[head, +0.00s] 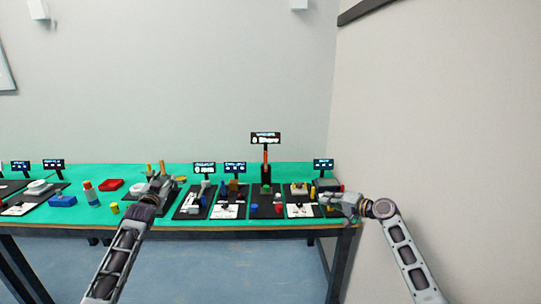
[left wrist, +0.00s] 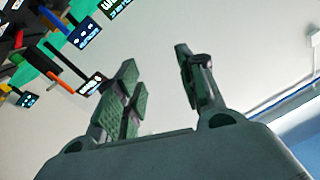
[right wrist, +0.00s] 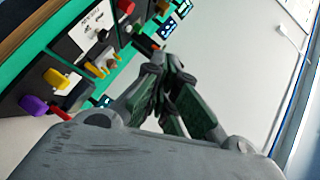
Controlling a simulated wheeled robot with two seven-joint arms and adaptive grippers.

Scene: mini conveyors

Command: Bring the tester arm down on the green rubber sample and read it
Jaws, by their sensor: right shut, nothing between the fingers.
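The tester (head: 265,172) stands on a black base at the right part of the green table, with an upright red part and a display (head: 265,138) on top that seems to read 0 Shore. The green rubber sample (head: 266,189) appears low at the foot of the tester. It is too small to tell whether anything touches it. My left gripper (head: 158,186) is left of the tester, over the table, and its fingers are apart and empty in the left wrist view (left wrist: 163,78). My right gripper (head: 338,203) is shut and empty at the table's right end; it also shows in the right wrist view (right wrist: 160,62).
Other small stations with displays (head: 235,168) stand on both sides of the tester. A red tray (head: 111,185), a blue block (head: 62,201) and a yellow cylinder (head: 115,208) lie left. Purple (right wrist: 33,105) and yellow (right wrist: 56,78) knobs show in the right wrist view. A wall is close on the right.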

